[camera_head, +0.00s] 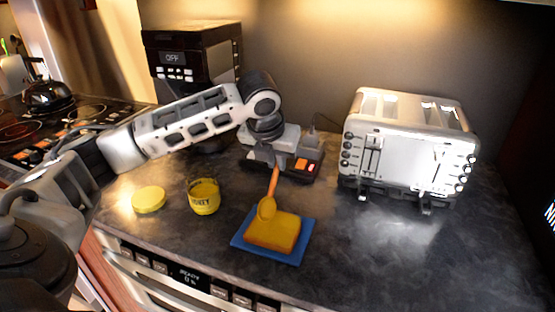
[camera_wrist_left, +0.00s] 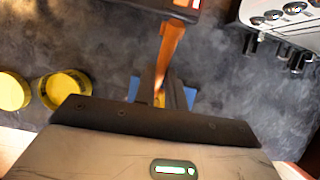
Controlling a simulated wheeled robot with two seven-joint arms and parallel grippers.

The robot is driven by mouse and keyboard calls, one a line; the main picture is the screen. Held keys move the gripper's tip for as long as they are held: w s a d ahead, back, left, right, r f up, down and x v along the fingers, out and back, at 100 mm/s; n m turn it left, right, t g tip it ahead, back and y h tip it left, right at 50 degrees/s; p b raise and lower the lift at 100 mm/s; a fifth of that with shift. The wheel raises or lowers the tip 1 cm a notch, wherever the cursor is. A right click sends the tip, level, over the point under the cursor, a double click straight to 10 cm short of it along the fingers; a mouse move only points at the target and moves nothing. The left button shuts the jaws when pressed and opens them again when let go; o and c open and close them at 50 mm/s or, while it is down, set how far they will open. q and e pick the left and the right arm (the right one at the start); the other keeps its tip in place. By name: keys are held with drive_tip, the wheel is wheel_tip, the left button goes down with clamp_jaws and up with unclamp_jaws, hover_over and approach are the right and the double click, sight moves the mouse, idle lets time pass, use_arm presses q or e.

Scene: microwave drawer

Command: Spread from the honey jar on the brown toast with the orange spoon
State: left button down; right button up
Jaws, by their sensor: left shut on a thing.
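The brown toast (camera_head: 272,233) lies on a blue square plate (camera_head: 292,258) on the counter. My left gripper (camera_head: 275,165) is shut on the orange spoon (camera_head: 273,182) above the toast. The spoon's bowl points down at the toast's left back part; I cannot tell whether it touches. The honey jar (camera_head: 203,197) stands open to the left of the plate; it also shows in the left wrist view (camera_wrist_left: 65,90). Its yellow lid (camera_head: 149,199) lies further left. In the left wrist view the spoon handle (camera_wrist_left: 170,45) sticks out past the fingers, and the toast is mostly hidden. My right gripper is not in view.
A white toaster (camera_head: 410,150) stands at the right back. A dark coffee machine (camera_head: 190,65) stands at the back left, partly behind my left arm. A stove with a black kettle (camera_head: 48,95) is at the far left. The counter at front right is clear.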

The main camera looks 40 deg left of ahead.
use_arm(q)
drive_tip(key=shift+r, duration=3.45)
